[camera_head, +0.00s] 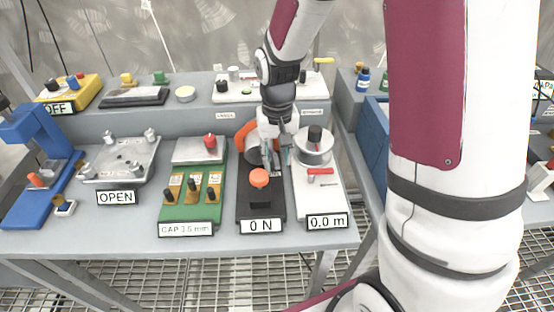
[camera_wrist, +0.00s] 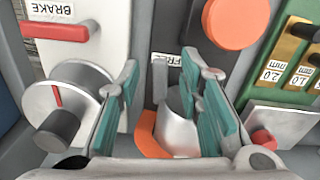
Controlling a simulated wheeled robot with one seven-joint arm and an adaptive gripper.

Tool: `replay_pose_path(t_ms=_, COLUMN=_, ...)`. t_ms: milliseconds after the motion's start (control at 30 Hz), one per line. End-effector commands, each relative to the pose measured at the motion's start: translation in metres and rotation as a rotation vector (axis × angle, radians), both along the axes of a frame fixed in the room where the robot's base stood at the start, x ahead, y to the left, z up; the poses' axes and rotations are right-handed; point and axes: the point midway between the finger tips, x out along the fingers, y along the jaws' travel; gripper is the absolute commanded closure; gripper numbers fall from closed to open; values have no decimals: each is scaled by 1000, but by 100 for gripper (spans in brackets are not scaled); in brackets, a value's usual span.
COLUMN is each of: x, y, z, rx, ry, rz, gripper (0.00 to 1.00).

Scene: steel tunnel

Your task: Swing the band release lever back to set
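The black unit with the 0 N readout (camera_head: 261,205) stands on the bench with an orange round knob (camera_head: 259,178) on top. An orange curved band (camera_head: 243,136) is at its back, partly hidden by my gripper (camera_head: 274,155). In the wrist view my gripper (camera_wrist: 160,75) has two teal fingers spread apart above this unit. Below and between them are a grey metal cylinder (camera_wrist: 177,130) and part of the orange band (camera_wrist: 146,132). A FREE label (camera_wrist: 176,60) shows on the black unit.
A white unit (camera_head: 333,200) with a metal drum and a red lever (camera_head: 321,172) stands close on the right. A green gauge unit (camera_head: 192,210) stands close on the left. A raised shelf (camera_head: 205,115) runs behind. The bench front edge is clear.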

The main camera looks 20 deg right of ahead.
Motion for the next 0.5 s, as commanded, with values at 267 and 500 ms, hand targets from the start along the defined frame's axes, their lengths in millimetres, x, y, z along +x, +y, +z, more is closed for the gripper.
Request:
replay_pose_path(t_ms=267, x=0, y=0, z=-12, rx=0, ry=0, rz=0, gripper=67)
replay_pose_path(t_ms=500, x=0, y=0, z=-11, rx=0, ry=0, rz=0, gripper=80)
